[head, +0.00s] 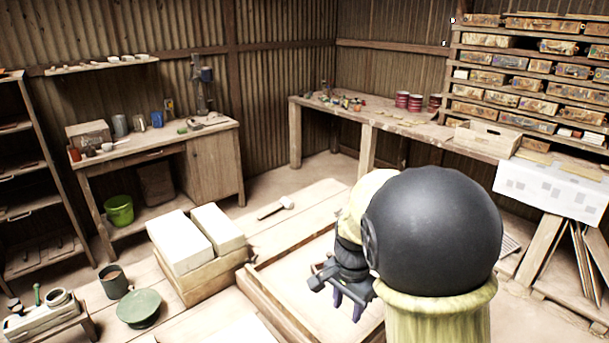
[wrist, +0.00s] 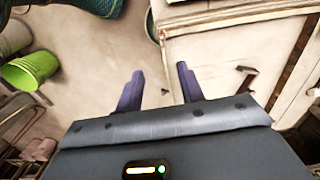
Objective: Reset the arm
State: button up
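My gripper (head: 345,303) hangs from my arm at the right of centre in the head view, above the wooden-framed tray. In the wrist view my gripper (wrist: 160,90) shows two purple fingers set well apart, with nothing between them. It is open and empty. My dark round arm joint and yellowish link cover much of the lower right of the head view and hide part of the tray and floor behind.
A shallow wooden tray (head: 262,293) lies under my gripper. A workbench (head: 378,123) lines the back.

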jog(key=s+d+f+n+t, duration=0.1)
jog(key=s+d+n+t, duration=0.1)
jog(key=s+n, duration=0.8)
jog(key=shift+s+d+f, duration=0.25)
jog(key=shift+s+d, duration=0.05)
jog(key=shift+d, duration=0.55)
dwell(0.4)
